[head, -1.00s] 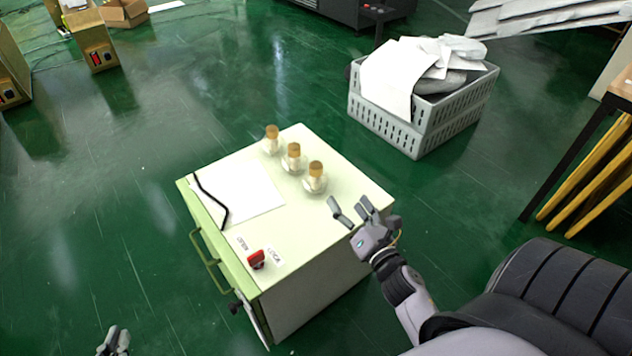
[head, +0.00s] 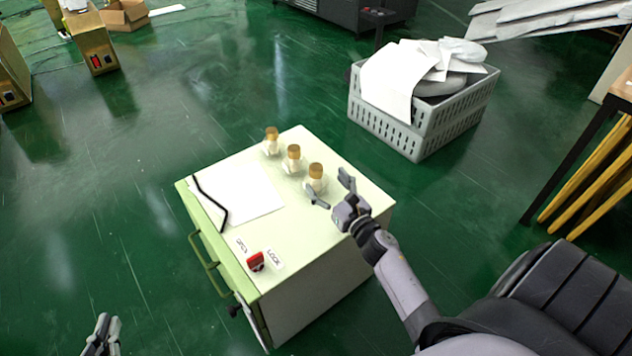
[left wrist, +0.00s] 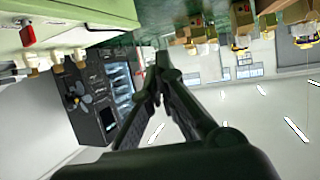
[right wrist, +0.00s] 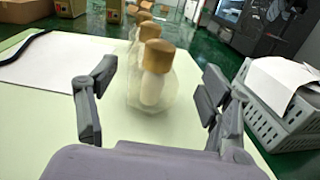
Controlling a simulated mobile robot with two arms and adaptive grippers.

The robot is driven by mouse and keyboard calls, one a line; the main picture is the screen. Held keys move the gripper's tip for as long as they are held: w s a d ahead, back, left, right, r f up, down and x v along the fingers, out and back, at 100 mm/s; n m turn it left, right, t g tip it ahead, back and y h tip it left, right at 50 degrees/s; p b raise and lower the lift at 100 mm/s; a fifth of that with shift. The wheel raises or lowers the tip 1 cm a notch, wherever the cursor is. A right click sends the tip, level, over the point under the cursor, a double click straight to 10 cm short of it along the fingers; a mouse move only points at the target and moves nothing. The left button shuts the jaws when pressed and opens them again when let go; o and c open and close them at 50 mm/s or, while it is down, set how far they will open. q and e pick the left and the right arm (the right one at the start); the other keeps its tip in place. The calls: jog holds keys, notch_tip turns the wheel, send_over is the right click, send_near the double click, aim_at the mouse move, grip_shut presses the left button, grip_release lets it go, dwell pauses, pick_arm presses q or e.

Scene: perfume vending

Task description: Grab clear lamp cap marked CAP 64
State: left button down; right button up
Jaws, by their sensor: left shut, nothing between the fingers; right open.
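Three clear lamp caps with gold-brown tops and pale cores stand upright in a row on the cabinet top: the far one (head: 271,142), the middle one (head: 293,158) and the near one (head: 315,176). No CAP 64 mark is readable on any. My right gripper (head: 329,187) is open just in front of the near cap. In the right wrist view the near cap (right wrist: 155,80) stands ahead, between the spread fingers, with no contact visible. My left gripper (head: 108,320) is shut and empty, low at the left, away from the cabinet; its closed fingers fill the middle of the left wrist view (left wrist: 160,65).
The pale green cabinet (head: 300,230) also bears a white sheet (head: 245,190), a black curved strip (head: 212,203) and a red knob (head: 255,262) by OPEN and LOCK labels. A grey crate (head: 425,132) of papers stands behind right. Green floor is free to the left.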

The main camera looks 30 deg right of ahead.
aim_at(320, 174)
jog(key=shift+w+d+r, duration=0.1)
jog(key=shift+w, duration=1.25)
jog(key=shift+w+r, duration=0.1)
jog(key=shift+w, duration=1.25)
pick_arm(q)
jog(key=shift+w+d+r+t, duration=0.2)
jog(key=shift+w+r+t, duration=0.15)
jog(key=shift+r, duration=0.3)
jog(key=shift+w+d+r+t, duration=0.2)
jog(key=shift+r+t, duration=0.15)
jog(key=shift+r, duration=0.25)
pick_arm(e)
jog(key=shift+c, duration=0.4)
pick_arm(q)
jog(key=shift+a, duration=0.1)
pick_arm(e)
jog(key=c, duration=1.5)
pick_arm(q)
jog(key=shift+f, duration=0.1)
